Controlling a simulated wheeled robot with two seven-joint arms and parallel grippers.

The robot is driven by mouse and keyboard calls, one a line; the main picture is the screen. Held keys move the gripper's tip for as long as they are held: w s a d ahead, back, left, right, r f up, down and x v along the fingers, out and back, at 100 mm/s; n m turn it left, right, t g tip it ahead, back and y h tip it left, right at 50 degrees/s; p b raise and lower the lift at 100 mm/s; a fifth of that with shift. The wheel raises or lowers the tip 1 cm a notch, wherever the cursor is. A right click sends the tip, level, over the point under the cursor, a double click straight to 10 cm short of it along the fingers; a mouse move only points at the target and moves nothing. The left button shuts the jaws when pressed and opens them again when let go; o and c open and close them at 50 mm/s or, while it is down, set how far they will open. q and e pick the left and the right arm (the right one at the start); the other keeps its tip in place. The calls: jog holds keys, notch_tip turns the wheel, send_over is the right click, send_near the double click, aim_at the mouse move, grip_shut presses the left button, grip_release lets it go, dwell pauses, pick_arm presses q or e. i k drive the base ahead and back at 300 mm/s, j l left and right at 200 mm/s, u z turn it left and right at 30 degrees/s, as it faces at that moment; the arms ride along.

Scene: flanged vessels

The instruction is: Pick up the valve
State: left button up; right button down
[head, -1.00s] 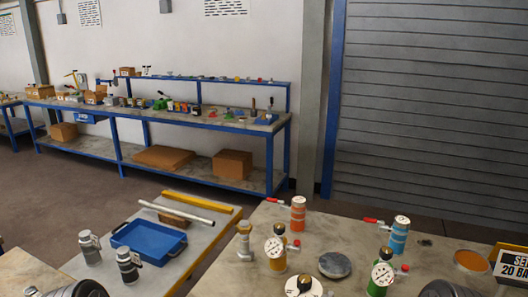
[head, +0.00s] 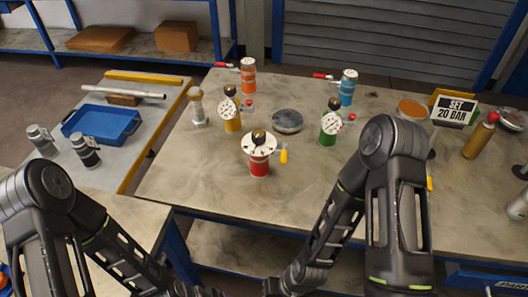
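Several upright vessels stand on the worktable. An orange one (head: 248,76) and a blue one (head: 347,88) at the back each have a red lever on top. Yellow (head: 232,122), green (head: 328,133) and red (head: 259,165) ones carry dials or a white flange. A brass fitting with a red cap (head: 477,141), valve-like, leans by the "SET 20 BAR" sign (head: 455,109) at the right. A pale metal fitting (head: 197,106) stands at the left. Which one is the task's valve I cannot tell.
A grey round disc (head: 287,121) and an orange-topped disc (head: 412,109) lie on the table. At the left, a lower table holds a blue tray (head: 103,124), a metal rod (head: 125,92) and two grey canisters. The table's front middle is clear.

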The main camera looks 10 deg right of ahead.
aim_at(264, 159)
jog(key=k+u, duration=0.75)
jog(key=k+j+u, duration=0.15)
jog(key=u, duration=0.2)
jog(key=i+l, duration=0.35)
jog(key=l, duration=0.1)
